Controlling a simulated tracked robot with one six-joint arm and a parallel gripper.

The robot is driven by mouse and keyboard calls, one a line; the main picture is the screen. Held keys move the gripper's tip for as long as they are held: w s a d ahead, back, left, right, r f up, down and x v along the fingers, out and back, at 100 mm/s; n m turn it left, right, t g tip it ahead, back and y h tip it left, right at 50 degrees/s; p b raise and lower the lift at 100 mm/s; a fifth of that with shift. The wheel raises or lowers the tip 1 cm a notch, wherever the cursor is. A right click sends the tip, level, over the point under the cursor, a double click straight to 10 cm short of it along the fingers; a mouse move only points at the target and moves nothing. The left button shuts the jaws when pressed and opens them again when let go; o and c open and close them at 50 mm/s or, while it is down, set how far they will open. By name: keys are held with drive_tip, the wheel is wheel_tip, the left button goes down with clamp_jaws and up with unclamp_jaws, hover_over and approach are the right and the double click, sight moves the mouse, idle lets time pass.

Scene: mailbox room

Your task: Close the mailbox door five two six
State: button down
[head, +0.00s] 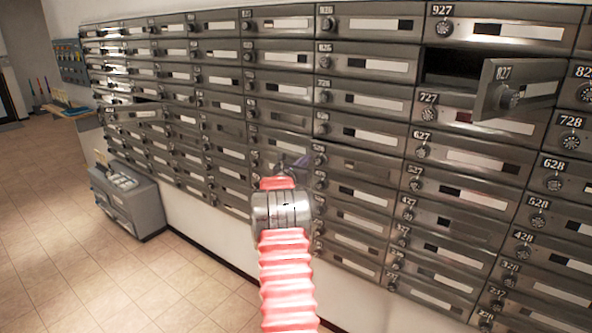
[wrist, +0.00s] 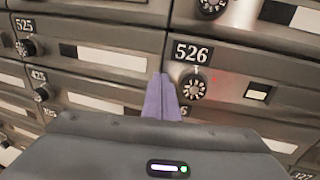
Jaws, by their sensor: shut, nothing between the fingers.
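Mailbox door 526 (wrist: 235,85) is in the middle right of the wrist view, with its number plate, round dial and label slot showing. It looks flush with its neighbours, though a small gap cannot be ruled out. In the head view door 526 (head: 360,163) is just right of my gripper. My gripper (wrist: 161,98) has its purple fingers together and empty. They point at the seam by the door's left edge, just left of the dial. Whether they touch the metal I cannot tell. In the head view my gripper (head: 292,163) is partly hidden behind my arm.
Door 827 (head: 515,90) stands open at the upper right, sticking out from the wall. Another door (head: 135,113) juts out at the far left. A grey box (head: 127,197) stands on the floor at left. The tiled floor (head: 120,275) in front is clear.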

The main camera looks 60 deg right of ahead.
drive_tip(key=a, duration=1.4)
